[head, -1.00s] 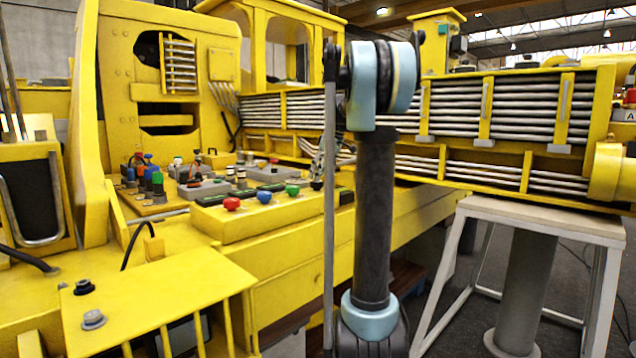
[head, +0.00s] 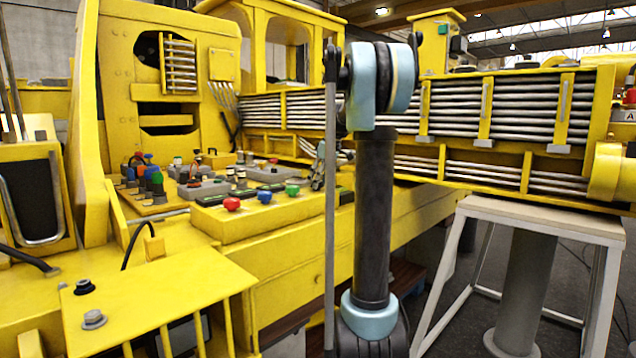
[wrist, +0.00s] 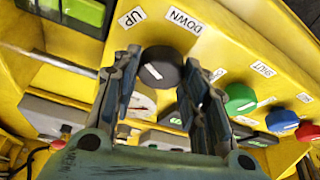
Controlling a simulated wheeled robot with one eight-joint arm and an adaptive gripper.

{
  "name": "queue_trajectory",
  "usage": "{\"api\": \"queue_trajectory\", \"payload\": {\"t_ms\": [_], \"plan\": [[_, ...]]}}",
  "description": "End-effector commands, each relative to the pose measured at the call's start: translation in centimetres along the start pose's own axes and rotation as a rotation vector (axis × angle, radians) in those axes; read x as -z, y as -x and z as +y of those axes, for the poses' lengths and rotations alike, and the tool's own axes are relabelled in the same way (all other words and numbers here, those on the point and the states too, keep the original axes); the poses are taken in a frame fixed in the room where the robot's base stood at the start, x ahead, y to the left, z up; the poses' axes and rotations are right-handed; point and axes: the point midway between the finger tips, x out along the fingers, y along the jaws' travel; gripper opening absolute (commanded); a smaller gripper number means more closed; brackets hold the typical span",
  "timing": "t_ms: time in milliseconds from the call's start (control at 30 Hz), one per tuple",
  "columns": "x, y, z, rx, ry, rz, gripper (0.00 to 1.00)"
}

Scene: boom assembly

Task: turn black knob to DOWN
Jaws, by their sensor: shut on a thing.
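The black knob (wrist: 162,68) sits on a yellow panel (wrist: 255,40) in the wrist view, with a short white mark on its face. The label UP (wrist: 131,17) is beyond it to the upper left and the label DOWN (wrist: 186,20) to the upper right. My gripper (wrist: 161,62) has one finger on each side of the knob and is shut on it. In the head view my gripper (head: 318,168) is small, at the right end of the knob panel, partly behind my arm; the knob cannot be made out there.
Green (wrist: 240,97), blue (wrist: 282,122) and red (wrist: 309,130) knobs stand in a row to the right in the wrist view. Grey boxes with fittings (head: 205,188) lie behind the panel in the head view. A white-framed stand (head: 540,222) is at the right.

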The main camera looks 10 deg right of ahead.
Motion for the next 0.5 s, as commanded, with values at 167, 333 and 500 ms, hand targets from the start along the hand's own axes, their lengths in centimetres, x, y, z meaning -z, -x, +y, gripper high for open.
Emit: {"api": "queue_trajectory", "payload": {"t_ms": [167,333,500], "plan": [[0.04,0.04,0.19,-0.017,-0.028,0.002,0.17],[0.05,0.04,0.11,-0.048,-0.101,0.002,0.17],[0.09,0.04,0.07,-0.099,-0.222,0.002,0.17]]}}
